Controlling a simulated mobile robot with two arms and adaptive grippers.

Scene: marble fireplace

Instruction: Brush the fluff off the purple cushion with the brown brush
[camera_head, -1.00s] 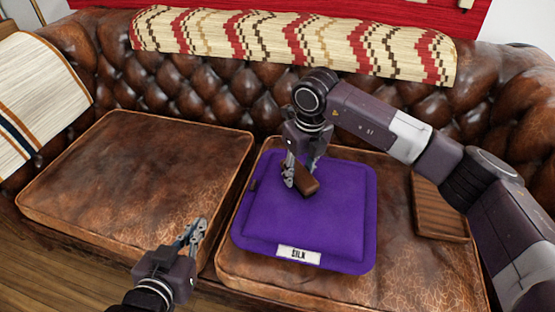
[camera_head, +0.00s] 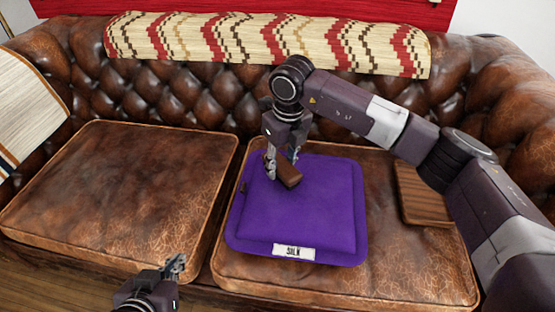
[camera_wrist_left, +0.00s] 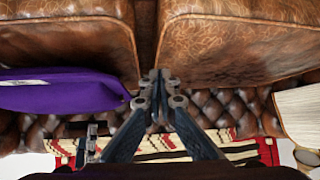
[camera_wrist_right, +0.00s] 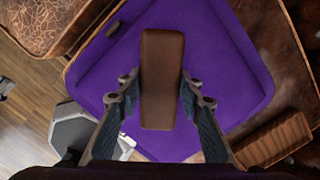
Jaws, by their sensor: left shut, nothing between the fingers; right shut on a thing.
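The purple cushion (camera_head: 300,225) lies flat on the right seat of the leather sofa, with a white "SILK" label at its front edge. My right gripper (camera_head: 283,172) is shut on the brown brush (camera_head: 290,174), over the cushion's back part. The brush also shows between the fingers in the right wrist view (camera_wrist_right: 161,80); whether it touches the cloth I cannot tell. A small dark brown lump, perhaps the fluff (camera_wrist_right: 113,28), lies near the cushion's edge. My left gripper (camera_head: 176,264) is shut and empty, in front of the sofa, left of the cushion.
A slatted wooden tray (camera_head: 423,208) lies on the seat to the right of the cushion, close to my right arm. The left seat (camera_head: 120,190) is bare. A patterned throw (camera_head: 270,42) hangs over the sofa back, and another cloth (camera_head: 30,110) lies at far left.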

